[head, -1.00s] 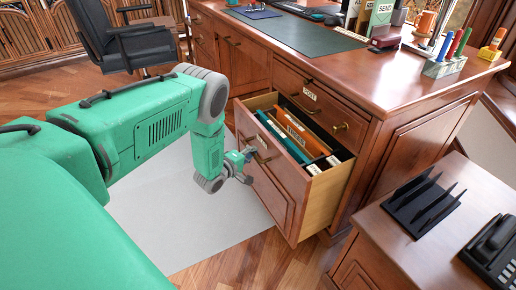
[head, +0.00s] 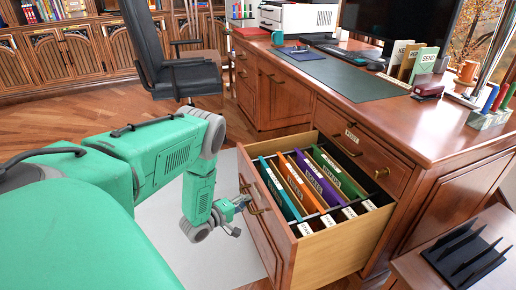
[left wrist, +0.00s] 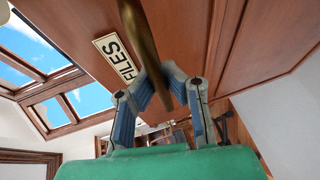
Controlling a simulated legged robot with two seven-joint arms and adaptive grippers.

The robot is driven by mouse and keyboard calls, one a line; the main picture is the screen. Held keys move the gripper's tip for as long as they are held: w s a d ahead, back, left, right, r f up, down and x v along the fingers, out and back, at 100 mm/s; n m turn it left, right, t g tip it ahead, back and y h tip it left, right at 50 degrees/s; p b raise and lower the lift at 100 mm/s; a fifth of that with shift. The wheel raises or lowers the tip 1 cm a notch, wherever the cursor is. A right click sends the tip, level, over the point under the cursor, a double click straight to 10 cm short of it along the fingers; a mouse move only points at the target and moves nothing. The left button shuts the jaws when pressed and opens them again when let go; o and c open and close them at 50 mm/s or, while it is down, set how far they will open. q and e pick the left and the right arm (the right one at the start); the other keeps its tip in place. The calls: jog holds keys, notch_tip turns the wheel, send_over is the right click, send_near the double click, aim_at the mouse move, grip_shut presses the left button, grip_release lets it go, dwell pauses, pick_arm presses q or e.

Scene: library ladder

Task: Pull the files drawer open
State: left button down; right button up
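The files drawer (head: 330,256) stands well out from the desk, with teal, orange, purple and green folders in it. In the left wrist view its wooden front (left wrist: 185,30) carries a FILES label (left wrist: 118,56). A brass handle (left wrist: 146,35) runs across that front. My left gripper (head: 241,204) is at the drawer front. In the left wrist view its two fingers (left wrist: 160,84) close in on the handle from both sides and appear shut on it. My right gripper is not in view.
The closed drawer above, labelled TOOLS (head: 352,148), is in the desk (head: 450,140). A side cabinet with a black rack (head: 466,258) stands at the lower right. A black chair (head: 170,70) is behind my arm. A pale mat (head: 215,262) covers floor beside the drawer.

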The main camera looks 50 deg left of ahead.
pick_arm(q)
jog(key=shift+s+a+f, duration=0.1)
jog(key=shift+s+a, duration=0.25)
jog(key=shift+s, duration=0.4)
jog(key=shift+s+a, duration=0.3)
jog(key=shift+s, duration=0.4)
jog(key=c, duration=1.6)
grip_release()
jog(key=shift+a+f, duration=0.1)
jog(key=s, duration=0.4)
jog(key=s+r, duration=0.1)
jog(key=s, duration=0.2)
jog(key=s+r, duration=0.1)
jog(key=s, duration=0.3)
jog(key=shift+s, duration=0.35)
